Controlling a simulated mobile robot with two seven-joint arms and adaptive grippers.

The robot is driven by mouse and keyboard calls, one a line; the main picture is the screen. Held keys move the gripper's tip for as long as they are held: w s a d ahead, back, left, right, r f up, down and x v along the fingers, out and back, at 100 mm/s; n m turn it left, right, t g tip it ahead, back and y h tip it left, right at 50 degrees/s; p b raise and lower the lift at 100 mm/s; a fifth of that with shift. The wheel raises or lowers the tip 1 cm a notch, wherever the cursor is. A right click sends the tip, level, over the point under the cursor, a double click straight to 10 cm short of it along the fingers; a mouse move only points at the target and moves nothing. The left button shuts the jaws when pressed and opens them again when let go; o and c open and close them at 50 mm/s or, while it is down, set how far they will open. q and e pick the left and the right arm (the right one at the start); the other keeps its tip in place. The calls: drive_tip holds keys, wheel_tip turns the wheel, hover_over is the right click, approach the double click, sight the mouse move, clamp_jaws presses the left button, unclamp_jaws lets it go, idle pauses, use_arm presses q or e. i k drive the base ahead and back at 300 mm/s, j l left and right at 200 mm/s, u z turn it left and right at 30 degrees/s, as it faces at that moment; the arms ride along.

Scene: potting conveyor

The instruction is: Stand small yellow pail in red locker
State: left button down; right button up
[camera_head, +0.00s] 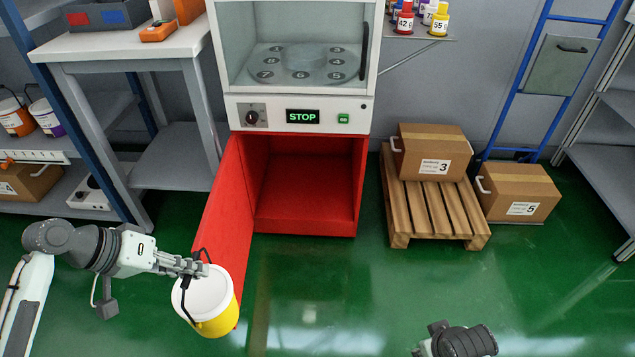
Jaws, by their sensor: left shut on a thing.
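The small yellow pail (216,322) has a white lid and a dark handle. My left gripper (200,266) is shut on the pail, at its upper edge by the handle, and holds it in front of the open locker door. I cannot tell exactly which part the fingers grip. The red locker (307,218) stands under the white cabinet, and its inside looks empty. Its red door (224,222) is swung open to the left, and the pail overlaps the door's lower near end in the picture. My right arm shows at the bottom right, but its fingers are not visible.
A grey-white workbench (125,44) stands on the left. A wooden pallet (399,225) with a cardboard box (433,147) stands right of the locker, beside another box (519,190) on a blue hand truck (540,85). The green floor (330,285) before the locker is clear.

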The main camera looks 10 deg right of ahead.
sight(315, 202)
drive_tip(key=i+l, duration=0.25)
drive_tip(key=l, duration=0.2)
drive_tip(key=i+l, duration=0.55)
drive_tip(key=l, duration=0.3)
drive_tip(key=z, duration=0.05)
